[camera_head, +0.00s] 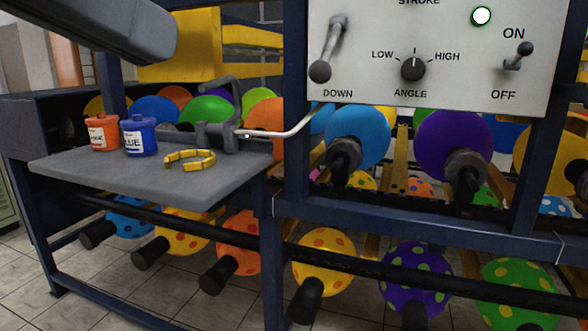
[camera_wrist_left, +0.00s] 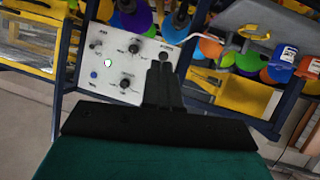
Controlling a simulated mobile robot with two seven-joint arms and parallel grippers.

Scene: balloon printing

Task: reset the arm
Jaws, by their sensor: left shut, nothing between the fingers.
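My left arm (camera_head: 115,32) comes in from the upper left in the head view, a thick grey link above the shelf. My left gripper shows in the left wrist view (camera_wrist_left: 163,68) as black fingers closed together, with nothing between them. The fingers are apart from the machine, and the control panel (camera_wrist_left: 131,62) lies beyond them. My right gripper is in neither view.
In the head view, a grey shelf (camera_head: 95,172) holds an orange-red jar (camera_head: 103,133), a blue jar (camera_head: 139,136), a yellow open ring (camera_head: 190,160) and a grey clamp-like fixture (camera_head: 212,132). The white control panel (camera_head: 440,25) is right. Balloons, including a purple one (camera_head: 450,145), fill the dark-blue frame.

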